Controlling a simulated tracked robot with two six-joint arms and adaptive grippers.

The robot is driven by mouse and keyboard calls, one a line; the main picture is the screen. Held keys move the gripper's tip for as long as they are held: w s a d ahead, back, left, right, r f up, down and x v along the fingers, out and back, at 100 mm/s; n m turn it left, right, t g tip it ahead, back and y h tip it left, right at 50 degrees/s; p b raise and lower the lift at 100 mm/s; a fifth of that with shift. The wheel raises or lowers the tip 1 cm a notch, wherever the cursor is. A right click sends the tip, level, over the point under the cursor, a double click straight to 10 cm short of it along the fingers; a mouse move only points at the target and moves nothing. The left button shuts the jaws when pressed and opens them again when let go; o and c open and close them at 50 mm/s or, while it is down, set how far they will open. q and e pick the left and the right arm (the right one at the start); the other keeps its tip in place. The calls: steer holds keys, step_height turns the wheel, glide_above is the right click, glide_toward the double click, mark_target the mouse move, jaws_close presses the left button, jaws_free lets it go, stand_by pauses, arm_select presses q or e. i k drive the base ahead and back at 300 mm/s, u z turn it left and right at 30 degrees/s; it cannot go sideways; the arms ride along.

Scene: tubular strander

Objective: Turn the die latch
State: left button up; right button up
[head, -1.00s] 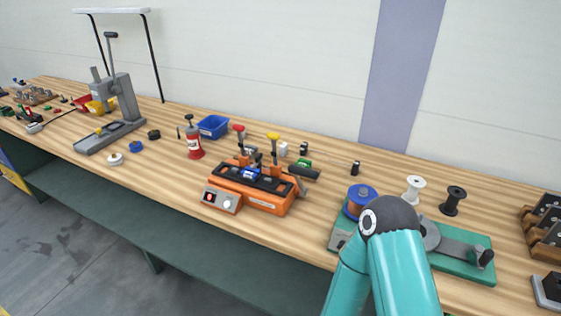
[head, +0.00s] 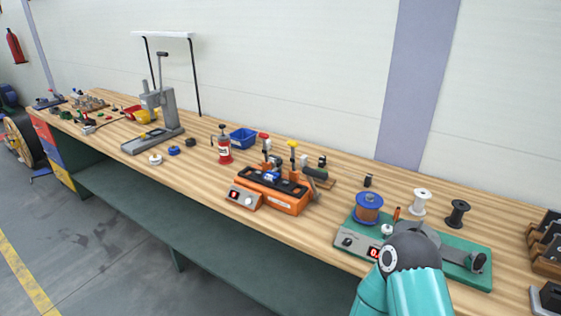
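An orange machine (head: 285,196) stands on the wooden bench near the middle of the view. One teal arm of mine comes in from the bottom right. Neither gripper is in view.
Right of the orange machine, a green-based winder (head: 462,276) with a blue-and-orange spool (head: 368,208) is partly hidden by my arm. Bare bench lies between the orange machine and the winder.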

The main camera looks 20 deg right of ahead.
mark_target(279, 164)
steer(key=u, duration=0.05)
steer(key=i, duration=0.9)
steer(key=z, duration=0.05)
